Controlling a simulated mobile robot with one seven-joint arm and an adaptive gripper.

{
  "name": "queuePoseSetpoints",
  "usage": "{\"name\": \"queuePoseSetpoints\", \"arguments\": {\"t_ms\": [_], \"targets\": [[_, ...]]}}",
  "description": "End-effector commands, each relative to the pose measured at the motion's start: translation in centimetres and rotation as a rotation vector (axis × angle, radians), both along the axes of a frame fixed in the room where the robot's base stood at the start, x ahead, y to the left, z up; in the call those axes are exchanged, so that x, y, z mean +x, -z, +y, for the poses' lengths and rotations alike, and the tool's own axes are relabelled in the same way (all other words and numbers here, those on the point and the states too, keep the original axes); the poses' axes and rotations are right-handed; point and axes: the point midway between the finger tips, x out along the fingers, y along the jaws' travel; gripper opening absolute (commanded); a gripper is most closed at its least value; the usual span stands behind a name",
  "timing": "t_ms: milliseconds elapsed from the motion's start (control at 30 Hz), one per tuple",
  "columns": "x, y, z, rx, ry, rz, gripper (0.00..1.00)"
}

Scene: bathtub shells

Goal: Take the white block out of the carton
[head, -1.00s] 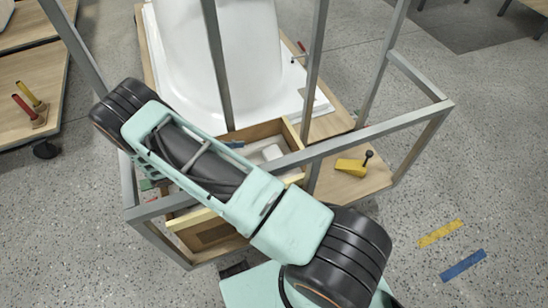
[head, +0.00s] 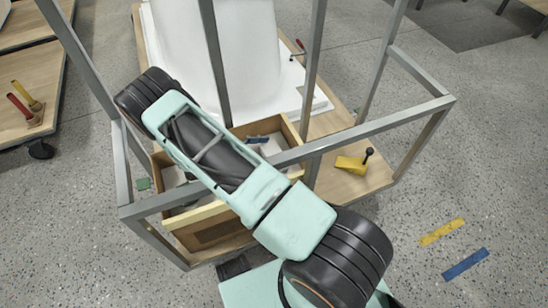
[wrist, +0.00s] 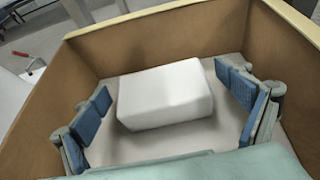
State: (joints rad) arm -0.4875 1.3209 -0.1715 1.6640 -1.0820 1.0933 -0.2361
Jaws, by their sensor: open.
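The white block (wrist: 165,95) lies on the pale floor of the carton (wrist: 150,48), in the middle of the wrist view. My gripper (wrist: 168,104) is open inside the carton, with one blue-padded finger on the block's left and the other on its right. Gaps show between the pads and the block. In the head view the carton (head: 212,236) stands behind my arm, which hides much of its inside. A pale patch inside it may be the block, but I cannot tell for sure.
Grey metal frame bars (head: 420,110) rise around the carton and cross in front of it. A yellow piece with a black knob (head: 352,164) sits on the wooden board to the right. A white tub shell (head: 250,60) stands behind.

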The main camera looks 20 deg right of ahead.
Motion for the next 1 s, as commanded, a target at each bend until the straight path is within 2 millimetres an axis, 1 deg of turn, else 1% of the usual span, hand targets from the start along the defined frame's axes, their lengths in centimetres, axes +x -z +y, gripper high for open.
{"name": "queuePoseSetpoints", "arguments": {"t_ms": [33,200,300,567,700,833,933,1000], "targets": [[0.0,0.0,0.0,0.0,0.0,0.0,0.89],[0.0,0.0,0.0,0.0,0.0,0.0,0.71],[0.0,0.0,0.0,0.0,0.0,0.0,0.61],[0.0,-0.1,0.0,0.0,0.0,0.0,0.61],[0.0,-0.5,0.1,0.0,0.0,-0.001,0.61],[0.1,-1.8,0.0,-0.001,0.001,-0.002,0.61],[0.1,-3.6,0.1,0.0,0.0,-0.002,0.61],[0.0,-4.8,-1.1,-0.003,0.002,0.0,0.61]]}}
